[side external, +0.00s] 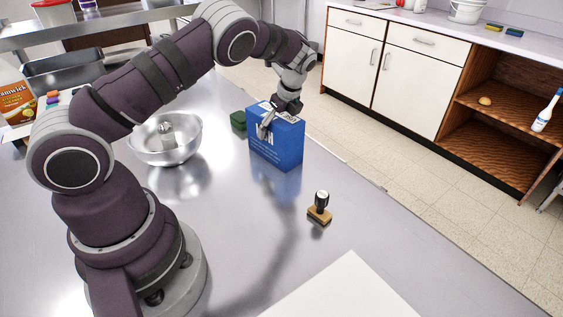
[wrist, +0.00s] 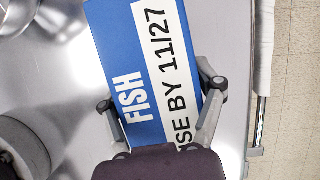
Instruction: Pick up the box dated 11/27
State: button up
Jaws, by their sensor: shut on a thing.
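The blue box (side external: 276,143) stands upright on the steel counter, near its far edge. In the wrist view the box top (wrist: 128,68) reads "FISH" with a white label (wrist: 162,45) reading "USE BY 11/27". My gripper (side external: 268,122) reaches down on the box from above. In the wrist view its fingers (wrist: 158,90) press on two opposite sides of the box, so it is shut on it. I cannot tell whether the box's base is clear of the counter.
A metal bowl (side external: 166,152) stands left of the box, and a dark green block (side external: 238,121) sits just behind it. A wooden-based stamp (side external: 320,208) stands in front, right of the box. A white sheet (side external: 345,292) lies nearer. The counter's edge (side external: 384,187) runs along the right.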

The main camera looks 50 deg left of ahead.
jog(key=shift+c, duration=1)
